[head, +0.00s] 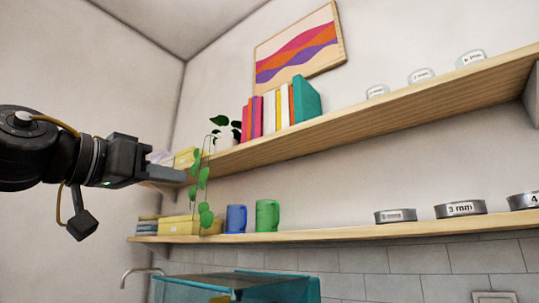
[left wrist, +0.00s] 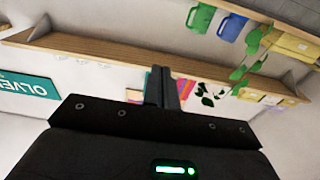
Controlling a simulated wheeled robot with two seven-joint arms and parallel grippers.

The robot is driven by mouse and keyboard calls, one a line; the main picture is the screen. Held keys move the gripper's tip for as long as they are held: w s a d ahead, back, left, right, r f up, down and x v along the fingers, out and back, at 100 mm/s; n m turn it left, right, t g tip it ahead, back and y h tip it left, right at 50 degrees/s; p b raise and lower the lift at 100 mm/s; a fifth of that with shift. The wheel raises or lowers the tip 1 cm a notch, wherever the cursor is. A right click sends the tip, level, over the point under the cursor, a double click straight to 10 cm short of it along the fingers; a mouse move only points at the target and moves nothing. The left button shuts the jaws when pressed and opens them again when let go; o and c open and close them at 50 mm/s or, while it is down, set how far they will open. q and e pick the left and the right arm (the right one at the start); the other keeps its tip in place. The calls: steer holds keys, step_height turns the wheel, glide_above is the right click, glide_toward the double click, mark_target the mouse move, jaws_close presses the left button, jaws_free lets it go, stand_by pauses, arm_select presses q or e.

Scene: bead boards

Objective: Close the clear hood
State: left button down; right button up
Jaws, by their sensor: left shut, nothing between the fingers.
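A teal-framed box with clear, see-through panels (head: 183,291) shows at the bottom edge of the head view. It seems to be the clear hood, but most of it is cut off, so I cannot tell how far open it is. My left gripper (head: 172,174) is shut and empty, up at the left by the end of the upper shelf. It is well above the box and apart from it. In the left wrist view its fingers (left wrist: 161,87) are together with nothing held. My right gripper is not in view.
The upper shelf (head: 400,117) holds books, a trailing plant (head: 203,185) and clear jars. The lower shelf (head: 330,232) holds a blue mug (head: 236,219), a green mug (head: 267,216) and labelled tins. A tap (head: 140,271) is at lower left.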

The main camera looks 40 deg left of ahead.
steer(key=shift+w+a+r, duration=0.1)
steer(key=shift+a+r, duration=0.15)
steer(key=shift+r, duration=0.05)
arm_select(q)
steer(key=shift+s, duration=0.1)
